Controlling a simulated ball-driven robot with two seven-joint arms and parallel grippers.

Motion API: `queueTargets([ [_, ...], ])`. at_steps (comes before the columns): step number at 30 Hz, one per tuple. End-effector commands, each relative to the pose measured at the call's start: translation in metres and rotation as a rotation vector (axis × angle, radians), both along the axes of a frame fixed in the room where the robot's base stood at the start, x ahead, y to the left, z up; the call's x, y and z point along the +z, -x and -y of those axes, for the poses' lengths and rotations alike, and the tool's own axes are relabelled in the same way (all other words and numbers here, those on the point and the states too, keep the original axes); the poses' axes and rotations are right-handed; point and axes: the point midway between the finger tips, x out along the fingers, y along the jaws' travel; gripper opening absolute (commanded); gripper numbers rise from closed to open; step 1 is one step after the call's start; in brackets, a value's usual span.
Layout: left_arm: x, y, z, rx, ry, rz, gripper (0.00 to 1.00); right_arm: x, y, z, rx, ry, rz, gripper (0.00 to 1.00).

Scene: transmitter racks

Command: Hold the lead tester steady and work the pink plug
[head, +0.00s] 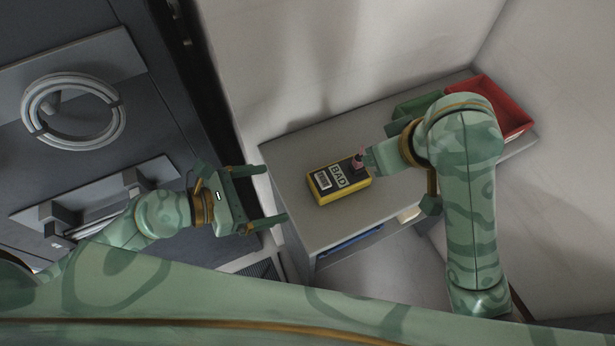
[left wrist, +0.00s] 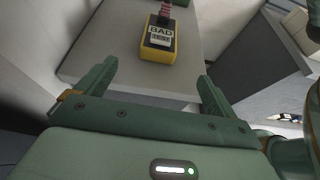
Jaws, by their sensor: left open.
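The yellow and black lead tester (head: 340,184), its label reading "BAD", lies on the grey bench top (head: 300,160). The pink plug (head: 359,161) is at the tester's far end. In the left wrist view the tester (left wrist: 159,40) lies beyond my fingers, with the pink plug (left wrist: 166,12) at its far end. My left gripper (head: 274,193) is open and empty, left of the bench edge and apart from the tester. My right gripper (head: 372,160) is right at the plug. Its fingertips are mostly hidden, so I cannot tell whether it grips the plug.
A red bin (head: 490,108) stands at the bench's far right, with a green bin (head: 416,105) beside it, partly behind my right arm. A dark rack with a coiled cable (head: 73,110) is at the left. Pale walls close in behind. The bench left of the tester is clear.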

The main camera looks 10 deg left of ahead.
Motion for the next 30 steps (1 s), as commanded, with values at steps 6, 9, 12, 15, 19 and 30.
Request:
queueTargets([
  [6, -0.011, -0.018, 0.024, 0.004, 0.007, 0.000, 0.94, 0.000, 0.000, 0.000, 0.000, 0.000, 0.000, 0.36],
  [9, -0.020, -0.030, 0.043, 0.004, 0.008, -0.002, 0.94, 0.000, 0.000, 0.000, 0.000, 0.000, 0.000, 0.36],
  [12, -0.029, -0.044, 0.061, 0.004, 0.008, 0.000, 0.94, 0.000, 0.000, 0.000, 0.000, 0.000, 0.000, 0.36],
  [15, -0.039, -0.056, 0.078, 0.005, 0.006, -0.002, 0.94, 0.000, 0.000, 0.000, 0.000, 0.000, 0.000, 0.36],
  [19, -0.049, -0.070, 0.098, 0.005, 0.007, -0.002, 0.94, 0.000, 0.000, 0.000, 0.000, 0.000, 0.000, 0.36],
  [30, -0.061, -0.086, 0.122, 0.004, 0.004, -0.003, 0.94, 0.000, 0.000, 0.000, 0.000, 0.000, 0.000, 0.36],
])
